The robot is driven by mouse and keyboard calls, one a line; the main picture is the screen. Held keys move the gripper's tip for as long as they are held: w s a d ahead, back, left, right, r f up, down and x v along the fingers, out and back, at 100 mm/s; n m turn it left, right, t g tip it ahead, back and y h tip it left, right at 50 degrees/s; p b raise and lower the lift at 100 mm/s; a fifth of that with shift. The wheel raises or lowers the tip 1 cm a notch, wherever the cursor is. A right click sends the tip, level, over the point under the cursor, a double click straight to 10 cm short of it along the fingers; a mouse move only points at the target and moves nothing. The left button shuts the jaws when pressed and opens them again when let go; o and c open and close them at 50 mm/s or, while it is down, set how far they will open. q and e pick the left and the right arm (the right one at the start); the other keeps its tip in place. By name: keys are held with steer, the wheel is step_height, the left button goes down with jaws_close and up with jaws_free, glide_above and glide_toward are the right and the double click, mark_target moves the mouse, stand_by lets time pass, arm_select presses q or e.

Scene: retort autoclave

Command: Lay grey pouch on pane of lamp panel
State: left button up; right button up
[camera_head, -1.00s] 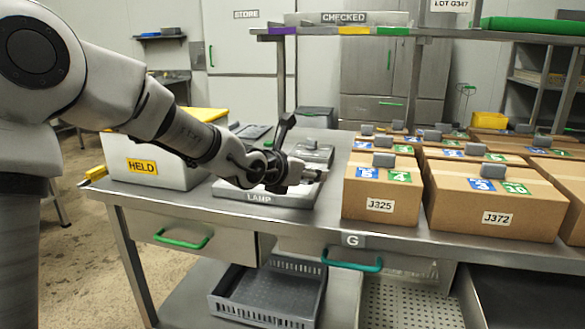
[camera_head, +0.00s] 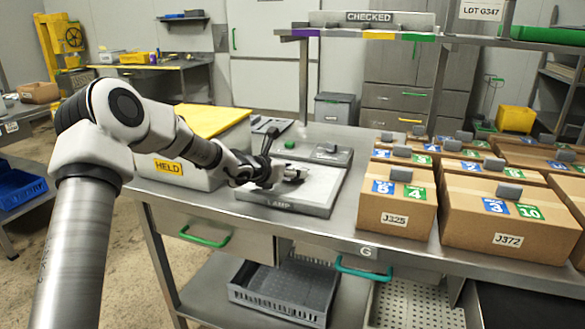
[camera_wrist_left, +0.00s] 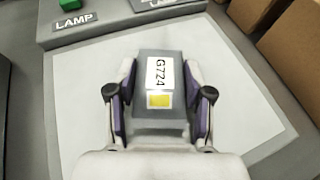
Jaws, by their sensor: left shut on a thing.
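The grey pouch (camera_wrist_left: 160,75), with a white G724 label and a yellow square, sits between the two fingers of my left gripper (camera_wrist_left: 160,100) in the left wrist view. The gripper is shut on it. Behind and below it spreads the pale pane (camera_wrist_left: 85,95) of the lamp panel. In the head view my left gripper (camera_head: 280,176) is over the lamp panel (camera_head: 290,208), which lies flat on the steel bench. I cannot tell whether the pouch touches the pane. My right gripper is not in view.
A box marked HELD (camera_head: 168,168) with a yellow top stands left of the panel. Cartons J325 (camera_head: 395,205) and J372 (camera_head: 505,225) stand close on the right. A grey control unit with a green button (camera_head: 290,144) is behind the panel. A shelf marked CHECKED (camera_head: 372,17) is above.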

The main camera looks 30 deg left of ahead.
arm_select(q)
steer(key=shift+w+f, duration=0.1)
steer(key=shift+f, duration=0.2)
steer(key=shift+f+b, duration=0.1)
steer(key=shift+b, duration=0.2)
steer(key=o, duration=1.2)
steer(key=shift+c, duration=0.2)
